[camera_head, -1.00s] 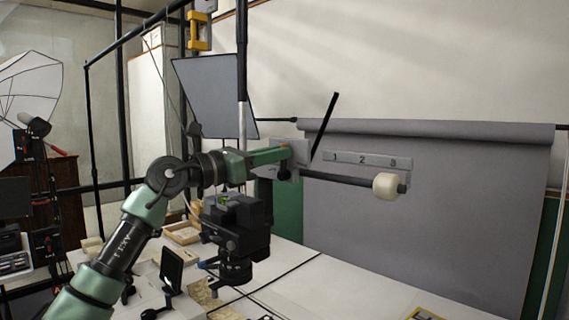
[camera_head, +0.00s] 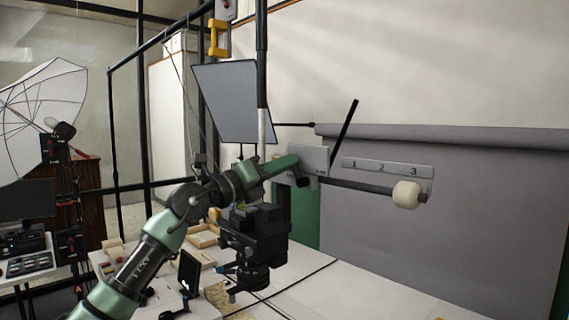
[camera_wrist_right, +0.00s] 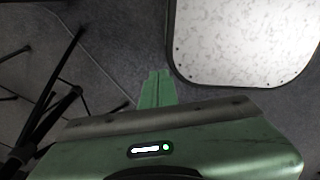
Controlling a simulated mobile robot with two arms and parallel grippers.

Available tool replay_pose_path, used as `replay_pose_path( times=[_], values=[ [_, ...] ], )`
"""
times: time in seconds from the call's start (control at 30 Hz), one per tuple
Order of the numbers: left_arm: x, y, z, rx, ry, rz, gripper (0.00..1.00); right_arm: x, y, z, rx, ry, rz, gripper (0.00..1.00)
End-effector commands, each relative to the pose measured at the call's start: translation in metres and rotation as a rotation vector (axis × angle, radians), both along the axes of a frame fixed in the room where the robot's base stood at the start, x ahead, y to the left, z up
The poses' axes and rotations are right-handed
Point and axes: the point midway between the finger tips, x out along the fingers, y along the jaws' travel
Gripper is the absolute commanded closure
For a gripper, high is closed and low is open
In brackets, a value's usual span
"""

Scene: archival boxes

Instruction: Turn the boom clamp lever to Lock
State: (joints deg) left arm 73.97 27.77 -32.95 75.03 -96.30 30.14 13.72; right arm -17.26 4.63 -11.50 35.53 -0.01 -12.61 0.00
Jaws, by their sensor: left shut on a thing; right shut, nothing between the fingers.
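The boom clamp (camera_head: 315,157) has a grey plate and sits on the upright pole, with the dark boom (camera_head: 360,187) running right from it to a cream roller (camera_head: 407,195). A long black bar (camera_head: 343,133) slants up beside the plate; I cannot tell if it is the lever. My left gripper (camera_head: 297,166) is at the clamp, shut on a part of it that looks like the lever. Its fingertips and the Lock mark are hidden or too small to read. My right gripper (camera_wrist_right: 157,88) is shut and empty above the floor in the right wrist view.
A black camera (camera_head: 257,235) hangs below my left forearm, over a white table (camera_head: 330,295). A plate numbered 1, 2, 3 (camera_head: 388,167) is right of the clamp, before a grey backdrop (camera_head: 440,240). A white umbrella (camera_head: 40,110) stands at left.

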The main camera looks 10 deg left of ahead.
Motion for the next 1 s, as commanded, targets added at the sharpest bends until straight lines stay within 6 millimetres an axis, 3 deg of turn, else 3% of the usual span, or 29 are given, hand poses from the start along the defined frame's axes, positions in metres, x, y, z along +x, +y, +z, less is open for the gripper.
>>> replay_pose_path(
  times=[0.5, 0.53, 0.57, 1.0],
  values=[
    [0.0, -0.001, -0.001, -0.017, 0.012, -0.004, 1.0, 0.0, -0.001, 0.001, -0.001, 0.0, 0.0, 1.0],
    [0.0, -0.001, -0.001, -0.017, 0.012, -0.004, 0.81, 0.0, -0.001, 0.001, -0.001, 0.0, 0.0, 1.0],
    [0.0, -0.001, -0.001, -0.017, 0.013, -0.003, 0.78, 0.0, -0.001, 0.001, -0.001, 0.0, 0.0, 1.0],
    [-0.008, 0.009, -0.007, -0.013, 0.01, 0.002, 0.78, 0.001, -0.001, -0.008, -0.001, -0.001, -0.001, 1.0]
  ],
)
